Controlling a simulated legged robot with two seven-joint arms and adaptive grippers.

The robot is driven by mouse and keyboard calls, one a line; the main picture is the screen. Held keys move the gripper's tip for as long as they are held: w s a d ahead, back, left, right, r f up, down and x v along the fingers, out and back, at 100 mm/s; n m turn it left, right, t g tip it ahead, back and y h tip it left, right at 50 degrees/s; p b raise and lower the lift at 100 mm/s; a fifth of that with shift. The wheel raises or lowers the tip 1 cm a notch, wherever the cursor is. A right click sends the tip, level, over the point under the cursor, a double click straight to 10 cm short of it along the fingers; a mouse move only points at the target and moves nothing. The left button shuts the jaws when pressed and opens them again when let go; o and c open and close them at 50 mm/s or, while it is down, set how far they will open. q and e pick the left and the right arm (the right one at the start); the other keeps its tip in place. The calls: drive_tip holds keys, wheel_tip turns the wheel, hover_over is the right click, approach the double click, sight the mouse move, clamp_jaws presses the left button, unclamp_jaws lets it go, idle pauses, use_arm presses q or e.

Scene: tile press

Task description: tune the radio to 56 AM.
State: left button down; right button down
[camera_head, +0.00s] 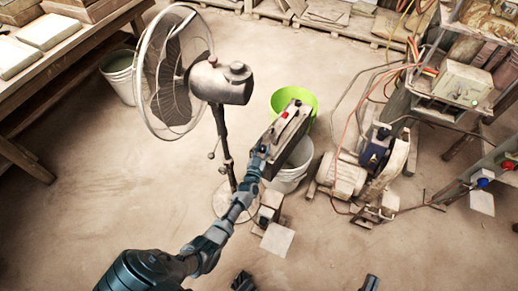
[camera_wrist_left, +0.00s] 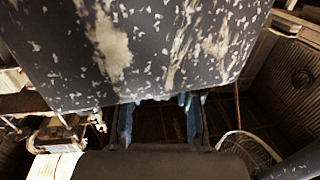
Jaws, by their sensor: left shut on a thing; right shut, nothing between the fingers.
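The radio (camera_head: 287,135) is a worn box with a small red patch on its upper side, tilted in the head view above a white bucket. My left gripper (camera_head: 262,150) is shut on the radio's near end. In the left wrist view, a dark, paint-chipped surface, apparently the radio's casing (camera_wrist_left: 150,50), fills the top, with my left fingers (camera_wrist_left: 160,122) below it. The dial and its number cannot be read. Only a dark tip of my right gripper (camera_head: 370,283) shows at the bottom edge, shut and empty, away from the radio.
A stand fan (camera_head: 220,82) is just left of the radio. A green bowl (camera_head: 305,98) and a white bucket (camera_head: 291,172) are behind and below it. A motor machine (camera_head: 350,175) with cables stands right. The floor at front left is clear.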

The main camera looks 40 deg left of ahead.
use_arm(q)
drive_tip(key=n+g+y, duration=0.1)
drive_tip(key=n+y, duration=0.1)
drive_tip(key=shift+w+d+y, duration=0.1)
drive_tip(key=shift+y, duration=0.3)
drive_tip(key=shift+n+g+y, duration=0.7)
drive_tip(key=shift+g+y, duration=0.1)
drive_tip(key=shift+y, duration=0.1)
use_arm(e)
drive_tip(key=shift+w+f+g, duration=0.2)
drive_tip(key=shift+f+g, duration=0.2)
drive_tip(key=shift+f, duration=0.1)
drive_tip(key=shift+w+f+g, duration=0.2)
drive_tip(key=shift+f+g, duration=0.2)
drive_tip(key=shift+f, duration=0.05)
use_arm(q)
drive_tip(key=c, duration=0.8)
unclamp_jaws()
drive_tip(key=shift+o, duration=0.2)
drive_tip(key=shift+r, duration=0.1)
use_arm(e)
drive_tip(key=shift+r, duration=0.15)
